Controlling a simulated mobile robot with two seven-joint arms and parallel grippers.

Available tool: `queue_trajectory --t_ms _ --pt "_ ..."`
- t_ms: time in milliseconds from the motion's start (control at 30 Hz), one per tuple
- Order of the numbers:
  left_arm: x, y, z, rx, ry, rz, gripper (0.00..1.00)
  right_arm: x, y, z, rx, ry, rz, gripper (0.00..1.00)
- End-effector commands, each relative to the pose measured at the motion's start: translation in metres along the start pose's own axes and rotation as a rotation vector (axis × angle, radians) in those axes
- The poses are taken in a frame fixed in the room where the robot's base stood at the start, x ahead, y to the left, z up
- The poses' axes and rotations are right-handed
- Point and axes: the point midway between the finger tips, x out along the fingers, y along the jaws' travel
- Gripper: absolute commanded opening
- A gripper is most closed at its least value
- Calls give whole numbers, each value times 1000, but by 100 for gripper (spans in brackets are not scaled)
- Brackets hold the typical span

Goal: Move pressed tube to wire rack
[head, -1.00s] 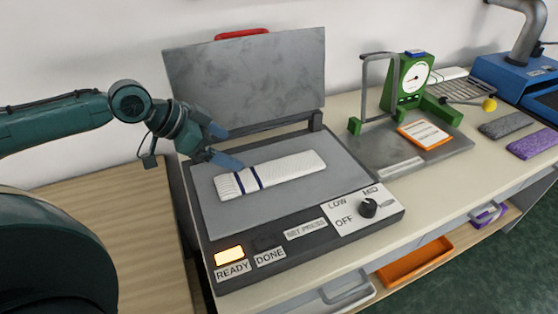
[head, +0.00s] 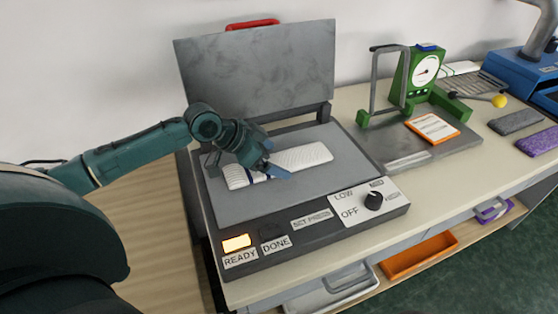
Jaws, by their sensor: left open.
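The pressed tube, a white ribbed knit piece (head: 306,157) with dark blue stripes, lies flat on the grey lower plate of the open press (head: 325,190). My left gripper (head: 273,160) is open over the middle of the tube. The gripper and wrist hide part of the tube and stripes; I cannot tell whether the fingers touch it. A grey wire rack (head: 482,83) stands at the back right of the bench, beyond the green gauge. My right gripper is not in view.
The press lid (head: 262,70) stands upright behind the plate. The lit READY lamp (head: 237,243) and a dial (head: 374,201) are on its front. The green dial gauge (head: 420,75) with its grey frame stands between press and rack. Grey (head: 515,121) and purple (head: 536,142) pieces lie at right.

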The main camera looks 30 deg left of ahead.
Motion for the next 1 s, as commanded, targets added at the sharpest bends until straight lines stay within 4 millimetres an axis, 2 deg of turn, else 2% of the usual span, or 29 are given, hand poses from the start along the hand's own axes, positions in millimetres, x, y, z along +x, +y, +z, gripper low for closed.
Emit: queue_trajectory --t_ms 100,333,900,1000 --pt "8 0 0 0 1 0 89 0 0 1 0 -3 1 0" --pt "8 0 0 1 0 0 88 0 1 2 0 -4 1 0" --pt "8 0 0 1 0 0 42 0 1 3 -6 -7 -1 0" --pt "8 0 0 1 0 0 41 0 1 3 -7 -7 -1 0"
